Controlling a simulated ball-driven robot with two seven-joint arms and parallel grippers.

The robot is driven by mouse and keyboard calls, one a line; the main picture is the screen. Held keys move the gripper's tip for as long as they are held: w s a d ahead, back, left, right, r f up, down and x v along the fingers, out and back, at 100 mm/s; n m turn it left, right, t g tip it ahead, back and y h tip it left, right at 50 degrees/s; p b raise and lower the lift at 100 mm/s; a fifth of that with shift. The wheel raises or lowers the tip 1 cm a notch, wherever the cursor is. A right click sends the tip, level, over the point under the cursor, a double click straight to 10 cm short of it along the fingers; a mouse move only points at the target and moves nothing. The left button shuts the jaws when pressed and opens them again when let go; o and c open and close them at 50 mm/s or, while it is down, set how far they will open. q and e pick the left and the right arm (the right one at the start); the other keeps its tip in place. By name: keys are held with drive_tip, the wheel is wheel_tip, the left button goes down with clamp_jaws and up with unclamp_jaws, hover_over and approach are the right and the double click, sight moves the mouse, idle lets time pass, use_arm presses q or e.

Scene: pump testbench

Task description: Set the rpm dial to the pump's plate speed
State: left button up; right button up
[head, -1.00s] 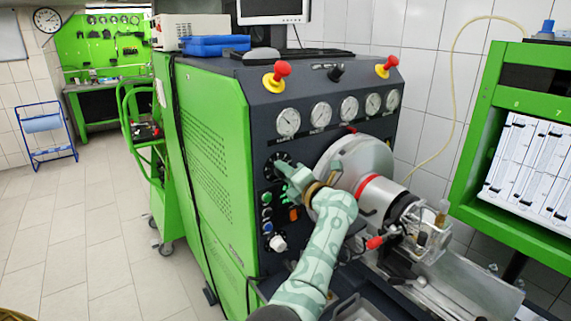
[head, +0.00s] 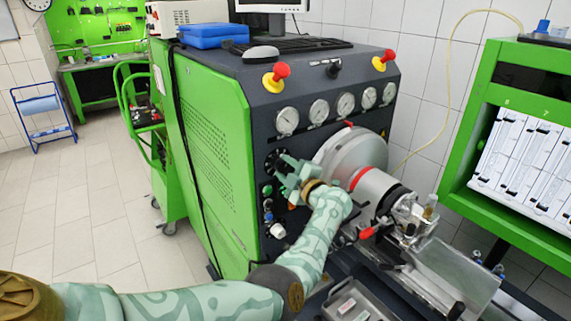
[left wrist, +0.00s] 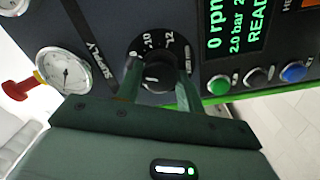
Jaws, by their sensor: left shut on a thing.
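The round black dial (head: 272,160) is on the dark front panel below the gauges. In the left wrist view the dial's skirt (left wrist: 152,44) shows white marks and numbers, 10 and 12 among them. My left gripper (head: 284,166) is at the dial, and in the left wrist view its two fingers (left wrist: 158,74) are shut on the dial's knob, one on each side. The display (left wrist: 232,32) beside it reads 0 rpm, 2.0 bar and READY, partly cut off. The pump (head: 408,217) sits right of the big drum; I cannot read a plate on it. My right gripper is out of view.
Below the dial are several buttons and a white knob (head: 278,231). A red-tipped handle (head: 367,233) sticks out near my left forearm. A grey tray (head: 378,316) lies at the bottom. The green rack (head: 520,220) stands at the right.

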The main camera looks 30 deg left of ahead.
use_arm(q)
drive_tip(key=shift+m+p, duration=0.55)
drive_tip(key=shift+m, duration=0.95)
drive_tip(key=shift+f, duration=0.1)
drive_tip(key=o, duration=1)
